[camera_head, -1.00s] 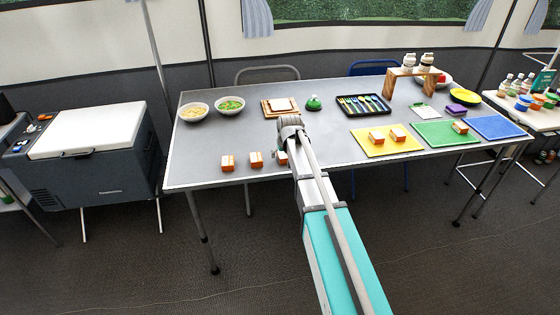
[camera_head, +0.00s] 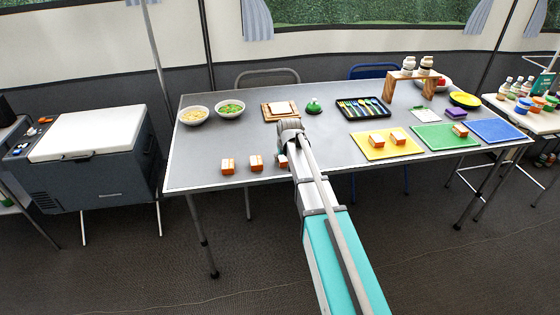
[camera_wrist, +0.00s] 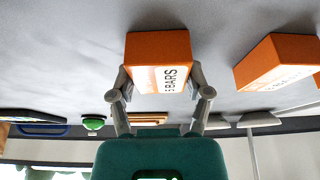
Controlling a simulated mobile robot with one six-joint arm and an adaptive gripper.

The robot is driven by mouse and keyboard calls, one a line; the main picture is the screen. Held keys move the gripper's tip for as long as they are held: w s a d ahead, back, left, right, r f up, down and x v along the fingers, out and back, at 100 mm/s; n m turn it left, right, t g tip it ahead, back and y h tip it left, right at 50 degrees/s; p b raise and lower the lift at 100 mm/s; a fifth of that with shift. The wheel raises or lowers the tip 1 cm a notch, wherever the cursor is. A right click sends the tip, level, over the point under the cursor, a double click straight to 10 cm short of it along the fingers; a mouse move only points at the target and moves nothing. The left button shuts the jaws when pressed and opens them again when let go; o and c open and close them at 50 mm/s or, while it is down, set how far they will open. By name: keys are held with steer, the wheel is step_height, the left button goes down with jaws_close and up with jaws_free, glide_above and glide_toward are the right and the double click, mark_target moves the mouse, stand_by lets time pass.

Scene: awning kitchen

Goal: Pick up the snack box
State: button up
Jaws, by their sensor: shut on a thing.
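The orange-and-white snack box (camera_wrist: 160,62), with "5 BARS" lettering, sits between the two fingers of my gripper (camera_wrist: 160,84) in the wrist view. The fingers press on its two sides and the gripper is shut on it. In the head view, only a bit of this box (camera_head: 283,161) shows at the table's near edge, beside my arm. My arm hides the gripper there. I cannot tell whether the box touches the table.
Two similar boxes stand to the left on the grey table (camera_head: 215,150), the nearer one (camera_head: 256,162) close by. A yellow mat (camera_head: 365,148) with boxes, a green mat (camera_head: 430,137) and a blue mat (camera_head: 497,130) lie to the right. Bowls and a cutlery tray (camera_head: 364,107) are farther back.

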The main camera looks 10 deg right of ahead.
mark_target(284, 157)
steer(key=shift+c, duration=0.9)
steer(key=shift+r, duration=0.15)
step_height(284, 157, up, 3)
steer(key=p, duration=0.3)
steer(key=s+d+r+p, duration=0.9)
steer(key=d+p, duration=0.1)
steer(key=shift+s+d+r, duration=0.15)
steer(key=shift+s+r, duration=0.1)
steer(key=shift+r, duration=0.1)
stand_by(0.4)
